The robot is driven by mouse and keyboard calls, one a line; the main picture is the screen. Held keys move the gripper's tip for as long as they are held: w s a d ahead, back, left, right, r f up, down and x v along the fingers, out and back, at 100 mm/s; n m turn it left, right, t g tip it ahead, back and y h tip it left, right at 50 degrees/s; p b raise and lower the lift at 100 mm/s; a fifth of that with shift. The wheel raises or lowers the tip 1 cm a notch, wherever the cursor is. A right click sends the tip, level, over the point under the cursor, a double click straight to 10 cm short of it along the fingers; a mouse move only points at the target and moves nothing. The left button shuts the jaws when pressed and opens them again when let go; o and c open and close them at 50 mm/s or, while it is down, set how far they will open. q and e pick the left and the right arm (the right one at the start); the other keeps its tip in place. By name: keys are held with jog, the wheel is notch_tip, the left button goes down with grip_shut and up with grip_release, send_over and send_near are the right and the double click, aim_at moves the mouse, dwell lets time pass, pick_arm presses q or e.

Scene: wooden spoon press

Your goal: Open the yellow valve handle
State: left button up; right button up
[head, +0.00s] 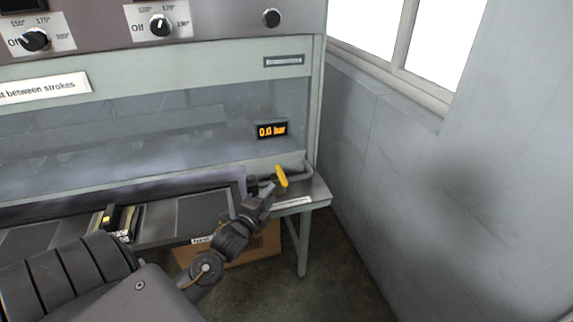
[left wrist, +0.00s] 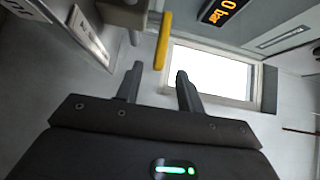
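The yellow valve handle (head: 282,177) sits on a grey pipe at the right end of the press, just above the side shelf. In the left wrist view the handle (left wrist: 163,41) is a narrow yellow bar above and between my fingertips, with a visible gap to them. My left gripper (head: 263,190) is just left of the handle and a little lower. In the left wrist view its two fingers (left wrist: 159,72) are spread apart with nothing between them. My right gripper is not seen in either view.
An orange display (head: 272,130) reads 0.0 bar above the handle. A grey side shelf (head: 312,190) on legs lies beneath it, with a cardboard box (head: 255,248) on the floor below. A grey wall (head: 430,190) with a window stands at the right.

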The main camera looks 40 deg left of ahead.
aim_at(285, 177)
pick_arm(q)
jog(key=w, duration=0.3)
jog(key=w+a+p, duration=0.1)
jog(key=w, duration=0.2)
jog(key=w+p, duration=0.1)
jog(key=w, duration=0.2)
jog(key=shift+a+r, duration=0.1)
jog(key=shift+a, duration=0.3)
jog(key=shift+w+a, duration=0.1)
jog(key=shift+w, duration=0.75)
grip_shut()
